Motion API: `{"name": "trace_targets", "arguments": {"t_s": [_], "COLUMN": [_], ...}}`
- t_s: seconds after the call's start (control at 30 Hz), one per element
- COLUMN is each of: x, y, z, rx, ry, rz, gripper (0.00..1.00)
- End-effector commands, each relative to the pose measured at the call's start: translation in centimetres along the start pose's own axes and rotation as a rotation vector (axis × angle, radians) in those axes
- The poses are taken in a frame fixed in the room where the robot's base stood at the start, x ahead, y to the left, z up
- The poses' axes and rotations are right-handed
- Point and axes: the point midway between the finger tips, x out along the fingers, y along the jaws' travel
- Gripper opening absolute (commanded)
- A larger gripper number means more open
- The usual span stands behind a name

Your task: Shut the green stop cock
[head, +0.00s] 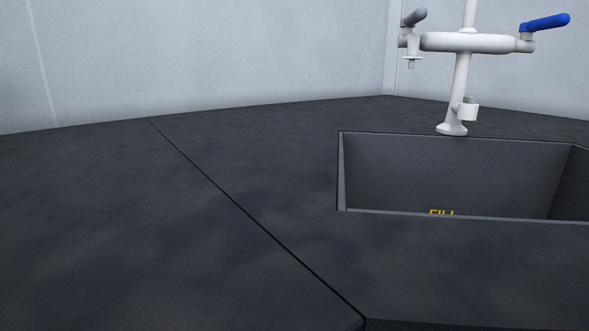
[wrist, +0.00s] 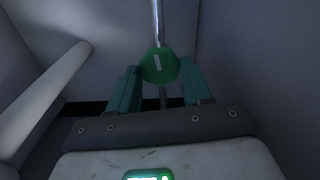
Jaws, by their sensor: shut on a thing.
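The green stop cock (wrist: 159,66) shows in the wrist view as a round green knob with a short pale mark on its face. The mark runs nearly upright, tilted slightly, roughly along the thin metal pipe (wrist: 157,20) behind the knob. My gripper (wrist: 161,78) has its two teal fingers on either side of the knob and is shut on it. The finger ends are partly hidden beside the knob. Neither the stop cock nor my gripper shows in the head view.
In the wrist view, a thick pale pipe (wrist: 45,95) slants at the left, and grey walls stand close around. In the head view, a dark worktop (head: 150,230) holds a sunken sink (head: 455,170). A white tap (head: 461,85) with a blue lever (head: 545,23) stands behind it.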

Motion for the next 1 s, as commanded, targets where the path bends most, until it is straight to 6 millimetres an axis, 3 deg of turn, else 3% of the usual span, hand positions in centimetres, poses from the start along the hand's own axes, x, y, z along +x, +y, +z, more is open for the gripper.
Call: {"name": "trace_targets", "arguments": {"t_s": [0.37,0.7,1.0], "x": [-0.03,-0.02,-0.03], "y": [-0.11,-0.07,-0.1], "z": [0.1,0.11,0.11], "rx": [0.039,0.382,0.422], "ry": [-0.002,-0.002,-0.002], "rz": [-0.002,-0.001,-0.002], "gripper": [0.17,0.17,0.17]}}
